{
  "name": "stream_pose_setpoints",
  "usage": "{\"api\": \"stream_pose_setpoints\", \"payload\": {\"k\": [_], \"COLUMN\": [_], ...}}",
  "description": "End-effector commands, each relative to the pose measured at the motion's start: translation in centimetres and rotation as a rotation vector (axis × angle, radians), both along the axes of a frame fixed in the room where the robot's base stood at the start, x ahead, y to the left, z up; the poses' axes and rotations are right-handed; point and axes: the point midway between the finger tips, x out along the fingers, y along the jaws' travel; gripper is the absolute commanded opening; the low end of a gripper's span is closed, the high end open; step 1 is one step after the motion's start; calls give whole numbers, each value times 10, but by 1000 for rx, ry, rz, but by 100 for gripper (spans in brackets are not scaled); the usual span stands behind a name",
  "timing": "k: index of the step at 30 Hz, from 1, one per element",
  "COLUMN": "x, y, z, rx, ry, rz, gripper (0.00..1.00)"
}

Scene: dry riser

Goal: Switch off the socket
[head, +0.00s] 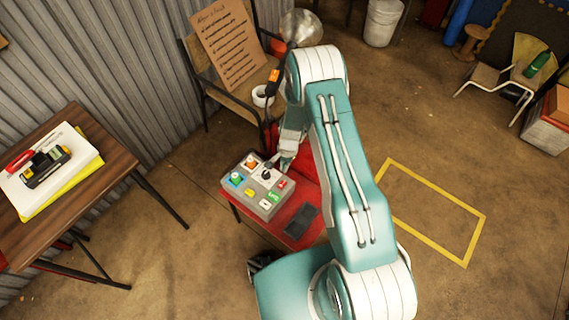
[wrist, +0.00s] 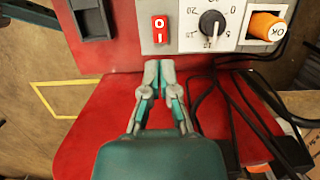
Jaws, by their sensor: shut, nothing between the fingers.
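A grey control box (head: 245,205) with several coloured buttons and a black dial lies on a red table (head: 272,228) in the head view. Its red rocker switch (head: 282,184), marked 0 and I, shows close up at the top of the wrist view (wrist: 160,30). I cannot tell which side of the rocker is pressed in. My gripper (wrist: 159,66) is shut and empty, with its fingertips just short of the box edge below the rocker. In the head view my gripper (head: 287,160) is at the far side of the box. No socket is clearly recognisable.
The dial (wrist: 212,23) and an orange OK button (wrist: 267,26) sit right of the rocker. Black cables (wrist: 235,110) lie right of my gripper. A dark flat object (head: 301,220) lies on the red table. A chair with a cardboard sign (head: 228,45) stands behind.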

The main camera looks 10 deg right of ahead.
Motion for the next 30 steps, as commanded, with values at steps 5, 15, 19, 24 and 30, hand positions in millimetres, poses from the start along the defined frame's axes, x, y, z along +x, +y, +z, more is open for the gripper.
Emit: {"api": "stream_pose_setpoints", "payload": {"k": [5,15,19,24,30], "x": [-5,-10,-11,-11,-12], "y": [5,13,14,14,15], "z": [-34,-83,-90,-91,-92], "rx": [0,0,0,0,0], "ry": [4,0,-2,-2,0], "rz": [1,0,1,1,1], "gripper": [0,0,0,0,0]}}
